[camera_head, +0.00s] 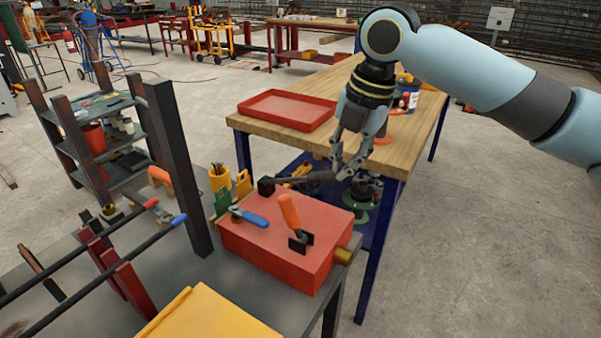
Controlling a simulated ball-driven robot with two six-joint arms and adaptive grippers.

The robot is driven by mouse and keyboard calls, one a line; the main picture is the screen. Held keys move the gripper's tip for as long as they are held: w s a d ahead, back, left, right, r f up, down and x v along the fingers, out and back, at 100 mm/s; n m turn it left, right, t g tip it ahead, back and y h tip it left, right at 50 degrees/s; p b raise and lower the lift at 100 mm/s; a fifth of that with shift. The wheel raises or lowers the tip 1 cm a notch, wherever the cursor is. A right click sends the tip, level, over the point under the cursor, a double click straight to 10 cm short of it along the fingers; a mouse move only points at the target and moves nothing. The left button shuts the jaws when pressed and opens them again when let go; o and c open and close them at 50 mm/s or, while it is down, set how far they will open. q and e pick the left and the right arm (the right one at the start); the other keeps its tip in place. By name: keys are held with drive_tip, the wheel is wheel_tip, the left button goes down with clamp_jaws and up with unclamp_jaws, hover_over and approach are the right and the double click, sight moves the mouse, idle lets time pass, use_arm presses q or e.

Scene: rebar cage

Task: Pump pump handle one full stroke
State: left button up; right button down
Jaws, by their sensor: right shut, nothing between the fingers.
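A red box-shaped unit (262,248) stands on the dark bench. A dark rod (308,180), which looks like the pump handle, runs nearly level from a black block (266,187) at the box's back edge toward the right. My right gripper (345,174) reaches down from the upper right, its fingertips at the rod's far end. It is shut with nothing between its fingers; I cannot tell whether it touches the rod. An upright orange handle (288,210) on a black base and a blue handle (250,217) are on the box top. My left gripper is not in view.
A wooden-topped table (405,148) with a red tray (287,109) stands behind. A dark post (178,165) rises left of the box. Long bars with red (150,204) and blue ends lie at left. A yellow surface (208,315) is in front. Open floor lies right.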

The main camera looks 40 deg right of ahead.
drive_tip(key=shift+f, duration=0.1)
drive_tip(key=shift+s+f, duration=0.3)
drive_tip(key=shift+f, duration=0.25)
drive_tip(key=shift+s+d+f, duration=0.15)
drive_tip(key=shift+s+f, duration=0.1)
drive_tip(key=shift+f, duration=0.4)
drive_tip(key=shift+s+f+b, duration=0.2)
drive_tip(key=shift+f+b, duration=0.2)
drive_tip(key=shift+f, duration=0.35)
drive_tip(key=shift+s+d+f+b, duration=0.1)
drive_tip(key=shift+f+b, duration=0.2)
drive_tip(key=shift+f, duration=0.3)
